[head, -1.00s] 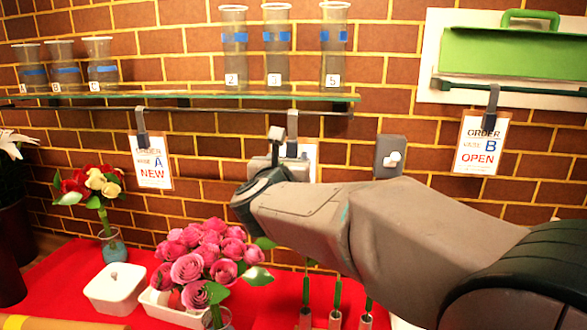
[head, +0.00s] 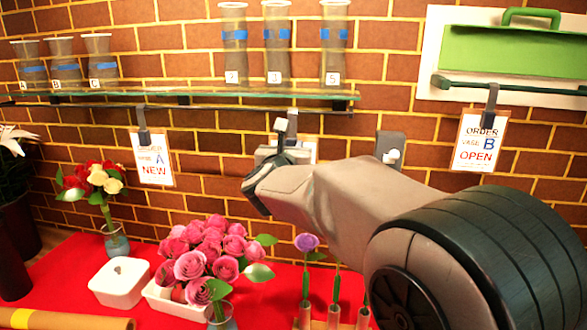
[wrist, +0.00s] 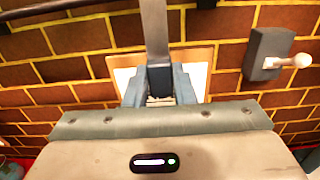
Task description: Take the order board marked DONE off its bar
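Three order boards hang by dark hooks. In the wrist view the middle board's pale face and wooden edge (wrist: 203,56) show behind the fingers. My gripper (wrist: 159,84) has one finger on each side of that board's hook (wrist: 155,30), close against its dark lower part. The hook still reaches up to the bar (head: 225,107) under the glass shelf.
The glass shelf (head: 200,95) with several vases stands above the bar. A grey wall knob (head: 390,148) is just right of the middle board. Pink roses (head: 205,250), a white lidded box (head: 120,281) and flower tubes (head: 333,316) stand on the red table below.

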